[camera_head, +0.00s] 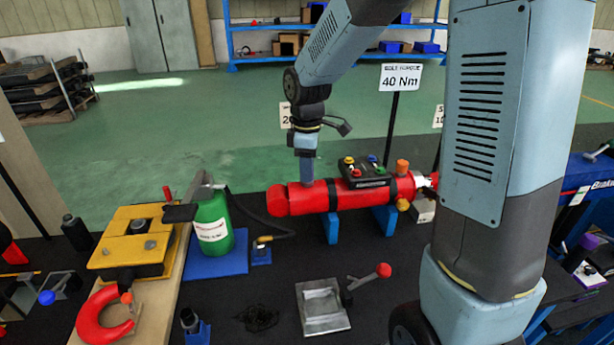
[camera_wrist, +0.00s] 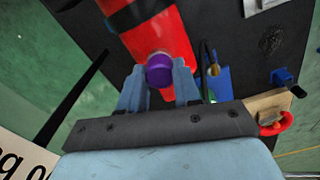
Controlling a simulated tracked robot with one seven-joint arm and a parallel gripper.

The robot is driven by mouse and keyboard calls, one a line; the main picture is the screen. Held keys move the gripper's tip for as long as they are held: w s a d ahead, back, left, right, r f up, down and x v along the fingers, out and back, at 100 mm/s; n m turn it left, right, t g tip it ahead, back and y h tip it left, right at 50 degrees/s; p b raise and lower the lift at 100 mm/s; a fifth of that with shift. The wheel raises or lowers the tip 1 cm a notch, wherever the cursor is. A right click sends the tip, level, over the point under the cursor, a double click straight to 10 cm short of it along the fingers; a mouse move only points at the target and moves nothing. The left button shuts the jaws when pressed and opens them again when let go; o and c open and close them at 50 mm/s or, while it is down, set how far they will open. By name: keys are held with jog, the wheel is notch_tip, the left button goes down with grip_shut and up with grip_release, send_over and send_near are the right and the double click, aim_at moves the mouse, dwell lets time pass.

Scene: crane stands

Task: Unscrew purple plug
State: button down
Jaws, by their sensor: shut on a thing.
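The purple plug (camera_wrist: 159,69) shows in the wrist view as a round purple cap on the red cylinder (camera_wrist: 165,30). My gripper (camera_wrist: 160,78) has its two blue-grey fingers on either side of the plug and is shut on it. In the head view my gripper (camera_head: 307,180) points down at the top of the red cylinder (camera_head: 285,199), near its left end. The plug is hidden there behind the fingers. The cylinder lies sideways on blue supports (camera_head: 331,227).
A black panel with coloured knobs (camera_head: 363,172) sits on the cylinder, right of my gripper. A green bottle (camera_head: 212,222) stands to the left. A sign reading 40 Nm (camera_head: 400,78) stands behind. A lever with a red knob (camera_head: 383,270) is in front.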

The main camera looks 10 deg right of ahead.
jog(key=shift+n, duration=0.7)
jog(key=n, duration=0.4)
jog(key=shift+r+n, duration=0.1)
jog(key=shift+n, duration=0.5)
jog(key=n, duration=0.4)
jog(key=shift+n, duration=0.6)
